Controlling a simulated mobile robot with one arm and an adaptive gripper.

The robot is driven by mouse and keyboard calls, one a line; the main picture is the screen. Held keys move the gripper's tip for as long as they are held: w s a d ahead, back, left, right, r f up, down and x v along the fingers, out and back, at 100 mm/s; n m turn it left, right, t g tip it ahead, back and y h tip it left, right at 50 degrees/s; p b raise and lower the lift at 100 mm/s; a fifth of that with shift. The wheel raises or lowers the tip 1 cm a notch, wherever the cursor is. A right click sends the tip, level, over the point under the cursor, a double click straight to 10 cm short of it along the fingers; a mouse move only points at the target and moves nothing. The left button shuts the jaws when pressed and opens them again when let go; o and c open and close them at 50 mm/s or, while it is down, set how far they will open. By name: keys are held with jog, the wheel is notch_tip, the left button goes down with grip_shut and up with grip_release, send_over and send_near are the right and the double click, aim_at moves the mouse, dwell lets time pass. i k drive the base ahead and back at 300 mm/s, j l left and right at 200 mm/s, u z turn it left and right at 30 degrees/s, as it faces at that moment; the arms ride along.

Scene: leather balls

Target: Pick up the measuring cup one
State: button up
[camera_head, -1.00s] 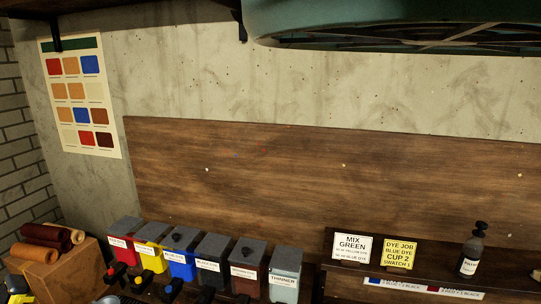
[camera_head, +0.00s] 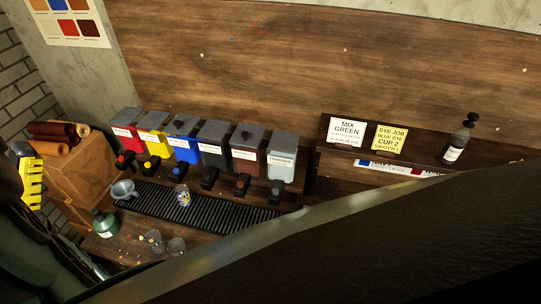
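Small cups stand on the wooden bench below the dispensers. A clear cup with yellow and blue marks (camera_head: 182,196) stands on the black ribbed tray (camera_head: 225,209). Two plain clear cups, a left one (camera_head: 154,240) and a right one (camera_head: 176,247), stand close together on the wood in front of the tray. A grey cup-like vessel (camera_head: 124,190) sits at the tray's left end. No readable label shows which is measuring cup one. My gripper is not in view.
Several dye dispensers (camera_head: 213,143) with taps line the back of the tray. A green bottle (camera_head: 104,223) stands at the bench's left. A dark bottle (camera_head: 459,141) and two sign cards, one yellow (camera_head: 390,139), stand on the right shelf. Large dark shapes cover the lower right and lower left.

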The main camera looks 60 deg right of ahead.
aim_at(181, 192)
jog(key=i+j+z, duration=0.1)
jog(key=z, duration=0.35)
jog(key=j+z, duration=0.2)
jog(key=z, duration=0.2)
jog(key=i+j+z, duration=0.15)
jog(key=z, duration=0.3)
jog(key=j+z, duration=0.25)
jog(key=z, duration=0.2)
jog(key=j+z, duration=0.2)
jog(key=z, duration=0.25)
